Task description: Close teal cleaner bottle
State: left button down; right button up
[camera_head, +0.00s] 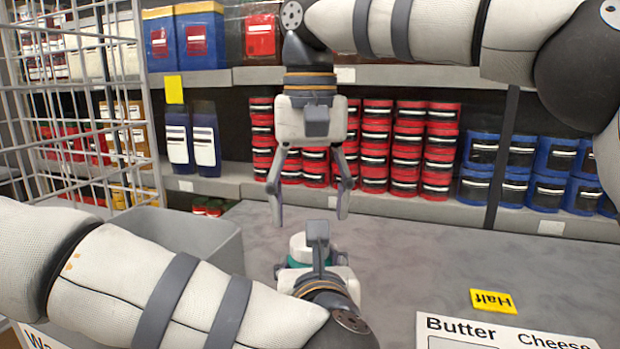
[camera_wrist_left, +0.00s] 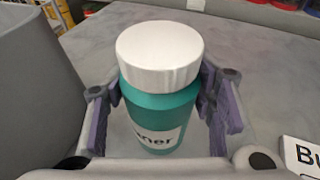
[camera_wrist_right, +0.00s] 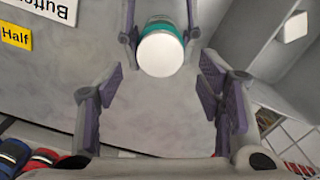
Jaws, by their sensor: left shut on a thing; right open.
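The teal cleaner bottle (camera_wrist_left: 160,108) stands upright on the grey table, with a white cap (camera_wrist_left: 160,55) on its top. Whether the cap is screwed tight I cannot tell. In the head view the white cap (camera_head: 299,247) shows partly behind my left gripper (camera_head: 318,272), which is shut around the bottle's body. The left wrist view shows its purple pads on both sides of the bottle. My right gripper (camera_head: 312,212) points down above the bottle, open and empty. In the right wrist view the cap (camera_wrist_right: 160,54) lies beyond its spread fingers, apart from them.
A grey bin (camera_head: 200,240) stands left of the bottle. A yellow "Half" tag (camera_head: 492,301) and a "Butter Cheese" sign (camera_head: 470,332) lie at the right front. Shelves with red and blue containers stand behind.

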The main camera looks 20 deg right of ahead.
jog(key=shift+f, duration=2.2)
jog(key=c, duration=1.2)
jog(key=o, duration=1.3)
jog(key=shift+c, duration=0.2)
jog(key=shift+r, duration=2.3)
jog(key=shift+c, duration=0.3)
